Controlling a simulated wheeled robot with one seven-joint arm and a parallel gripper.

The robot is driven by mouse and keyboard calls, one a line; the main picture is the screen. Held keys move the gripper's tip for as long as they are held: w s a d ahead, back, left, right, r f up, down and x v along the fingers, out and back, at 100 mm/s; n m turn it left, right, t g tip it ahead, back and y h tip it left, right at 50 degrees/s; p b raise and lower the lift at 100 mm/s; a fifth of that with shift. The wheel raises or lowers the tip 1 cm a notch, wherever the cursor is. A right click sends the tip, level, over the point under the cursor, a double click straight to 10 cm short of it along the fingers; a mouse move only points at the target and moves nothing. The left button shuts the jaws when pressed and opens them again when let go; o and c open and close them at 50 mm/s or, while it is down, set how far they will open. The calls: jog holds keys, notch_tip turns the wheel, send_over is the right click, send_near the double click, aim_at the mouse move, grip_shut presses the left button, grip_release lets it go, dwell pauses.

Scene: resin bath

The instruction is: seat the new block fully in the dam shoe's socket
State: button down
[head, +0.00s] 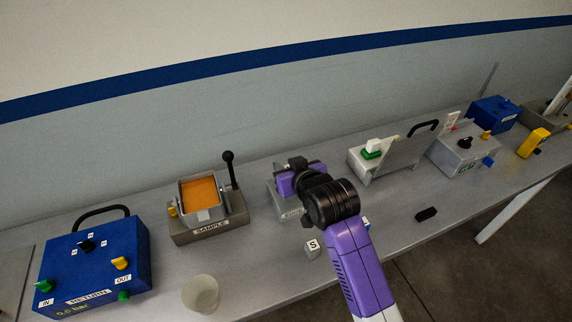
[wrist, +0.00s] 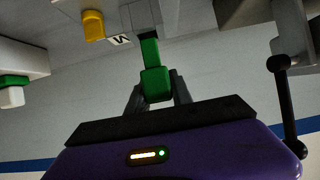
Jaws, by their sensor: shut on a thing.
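My gripper (head: 287,180) is over the small grey station with a label (head: 292,213) in the middle of the bench. In the wrist view my gripper (wrist: 156,88) has its dark fingers shut on a green block (wrist: 157,84), which I take to be the new block. A narrower green part (wrist: 150,51) stretches from it toward a dark gap in a light grey body (wrist: 143,14), possibly the dam shoe. I cannot tell whether it is inside a socket. In the head view my wrist and purple gripper body hide the block and any socket.
A sample station (head: 208,228) with an orange-filled tray and upright black lever (head: 229,170) stands close on the left. A grey box (head: 356,163) with a white-and-green knob (head: 373,147) stands on the right. A white cube marked S (head: 312,248), a cup (head: 201,294) and a black block (head: 426,214) lie nearer the front.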

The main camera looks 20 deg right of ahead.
jog(key=shift+f+b, duration=0.9)
jog(key=shift+f, duration=0.75)
jog(key=c, duration=1.1)
grip_release()
jog(key=shift+o, duration=0.2)
jog(key=v, duration=0.7)
jog(key=shift+s+r+b, duration=0.1)
jog(key=shift+s+b, duration=0.2)
jog(key=shift+s+r, duration=0.1)
